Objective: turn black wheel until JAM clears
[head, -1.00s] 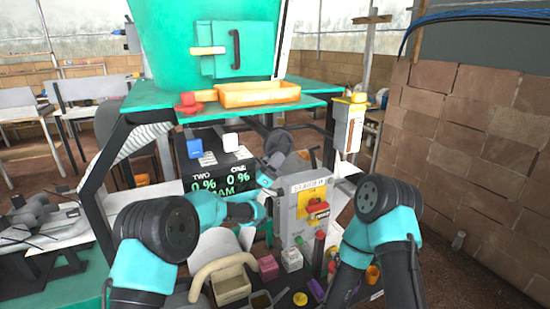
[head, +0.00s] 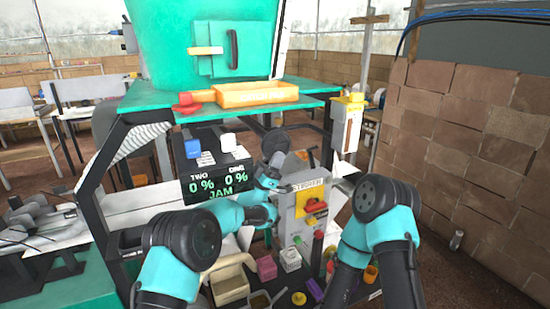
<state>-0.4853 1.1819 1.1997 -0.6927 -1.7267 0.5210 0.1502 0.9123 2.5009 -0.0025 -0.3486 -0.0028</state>
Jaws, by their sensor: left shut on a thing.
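The black wheel (head: 275,141) is a dark round knob behind the grey control box. My left gripper (head: 275,159) reaches up to it from below and is shut on it; the fingers are small and partly hidden against the dark parts. The black display (head: 216,185) left of the wheel shows green text: TWO 0 %, ONE 0 %, and JAM below. My right arm shows at lower right, bent downward; its gripper is not visible.
A grey control box (head: 299,215) with a yellow-and-red switch (head: 315,205) stands right of my left forearm. A teal shelf holds an orange tray (head: 257,95). Small bins and coloured plugs (head: 266,267) lie between my arms.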

